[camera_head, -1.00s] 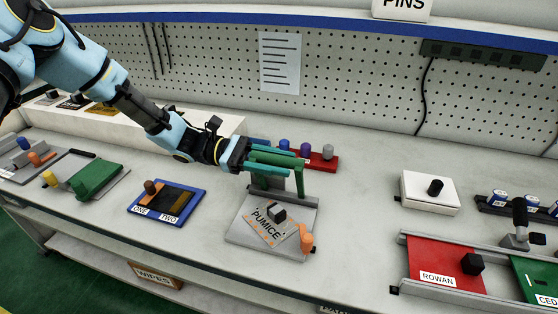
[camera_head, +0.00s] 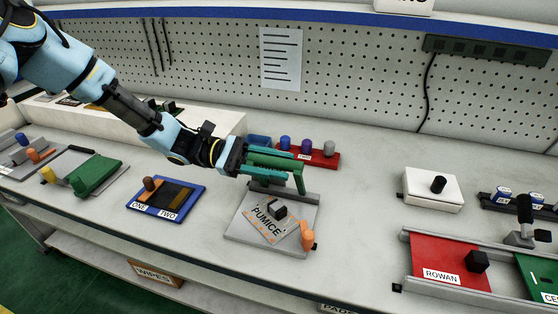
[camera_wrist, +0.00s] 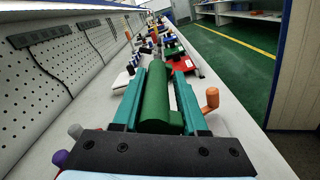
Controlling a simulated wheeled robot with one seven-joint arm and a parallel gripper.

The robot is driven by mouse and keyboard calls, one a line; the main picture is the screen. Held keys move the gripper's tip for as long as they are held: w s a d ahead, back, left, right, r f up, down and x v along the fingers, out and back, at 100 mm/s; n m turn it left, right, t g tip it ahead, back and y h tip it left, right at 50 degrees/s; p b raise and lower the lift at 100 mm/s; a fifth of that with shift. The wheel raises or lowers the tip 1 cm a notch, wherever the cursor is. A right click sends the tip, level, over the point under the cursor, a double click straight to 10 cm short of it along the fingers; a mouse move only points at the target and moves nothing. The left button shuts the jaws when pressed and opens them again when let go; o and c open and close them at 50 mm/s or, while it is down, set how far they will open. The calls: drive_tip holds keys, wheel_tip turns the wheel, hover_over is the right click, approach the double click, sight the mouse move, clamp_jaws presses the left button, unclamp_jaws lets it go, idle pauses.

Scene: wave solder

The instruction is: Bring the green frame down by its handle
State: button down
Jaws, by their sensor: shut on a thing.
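The green frame (camera_head: 299,182) stands raised at the back of a grey base plate (camera_head: 237,232); part of it is hidden behind my fingers. Its handle, a green cylinder, lies between my teal fingers in the wrist view (camera_wrist: 156,95). My gripper (camera_head: 275,167) is shut on this handle, reaching in from the left, and it also shows in the wrist view (camera_wrist: 160,90). Below the frame, a card marked PUMICE (camera_head: 268,224) lies on the base with a black block (camera_head: 277,211) on it. An orange peg (camera_head: 307,235) stands at the plate's right corner.
A red rack (camera_head: 320,160) with several pegs stands just behind the base. A blue-framed tray (camera_head: 168,202) lies to the left. A white box (camera_head: 432,191) and a red ROWAN panel (camera_head: 440,262) in rails are to the right. Bare bench lies between them.

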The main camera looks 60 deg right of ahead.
drive_tip(key=a+f+m+b, duration=0.2)
drive_tip(key=s+a+f+m+b, duration=0.1)
drive_tip(key=a+f+m+b, duration=0.1)
drive_tip(key=f, duration=0.1)
drive_tip(key=s+a+f+m+b, duration=0.1)
drive_tip(key=a+f+m+b, duration=0.1)
drive_tip(key=a, duration=0.1)
drive_tip(key=shift+s+f+m, duration=0.15)
drive_tip(key=shift+f+m, duration=0.2)
drive_tip(key=shift+m, duration=0.05)
drive_tip(key=shift+s+a+f+b, duration=0.1)
drive_tip(key=shift+a+f+b, duration=0.2)
drive_tip(key=shift+f, duration=0.2)
drive_tip(key=shift+s+a+f+b, duration=0.1)
drive_tip(key=shift+a+f+b, duration=0.15)
drive_tip(key=shift+f, duration=0.2)
drive_tip(key=c, duration=0.6)
unclamp_jaws()
drive_tip(key=b+v, duration=0.2)
drive_tip(key=v, duration=0.9)
drive_tip(key=shift+d, duration=0.15)
